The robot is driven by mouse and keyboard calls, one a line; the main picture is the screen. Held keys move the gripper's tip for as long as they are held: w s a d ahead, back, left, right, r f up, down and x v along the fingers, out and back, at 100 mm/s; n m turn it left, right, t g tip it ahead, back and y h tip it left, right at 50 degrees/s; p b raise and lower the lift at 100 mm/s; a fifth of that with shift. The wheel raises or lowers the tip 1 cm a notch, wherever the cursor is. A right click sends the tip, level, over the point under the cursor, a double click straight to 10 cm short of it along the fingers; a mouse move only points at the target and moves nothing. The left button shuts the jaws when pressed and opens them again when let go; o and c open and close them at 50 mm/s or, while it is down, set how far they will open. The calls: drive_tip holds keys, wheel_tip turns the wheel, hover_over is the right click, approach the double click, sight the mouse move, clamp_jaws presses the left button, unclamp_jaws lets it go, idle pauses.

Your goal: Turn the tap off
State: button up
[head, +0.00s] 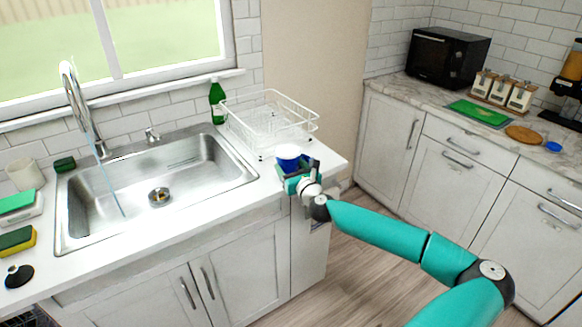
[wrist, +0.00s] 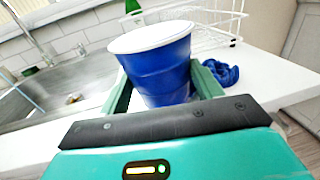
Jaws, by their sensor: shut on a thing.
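The tap (head: 82,105) is a tall curved metal spout at the back left of the sink (head: 200,172). A thin stream of water (head: 112,185) falls from it into the basin. A small metal lever (head: 151,135) stands on the sink's back rim, right of the spout. My gripper (head: 292,170) is over the counter's right end, well right of the tap. It is shut on a blue cup (wrist: 160,68) with a white rim, held upright between the green fingers. The cup also shows in the head view (head: 288,153). Whether its base touches the counter is hidden.
A white dish rack (head: 268,118) stands just behind my gripper. A green bottle (head: 217,102) is at the back wall. A crumpled blue cloth (wrist: 222,72) lies right of the cup. Sponges and a mug (head: 24,174) are left of the sink.

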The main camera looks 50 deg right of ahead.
drive_tip(key=o, duration=1)
drive_tip(key=shift+c, duration=0.2)
drive_tip(key=shift+r, duration=0.15)
drive_tip(key=v, duration=1.2)
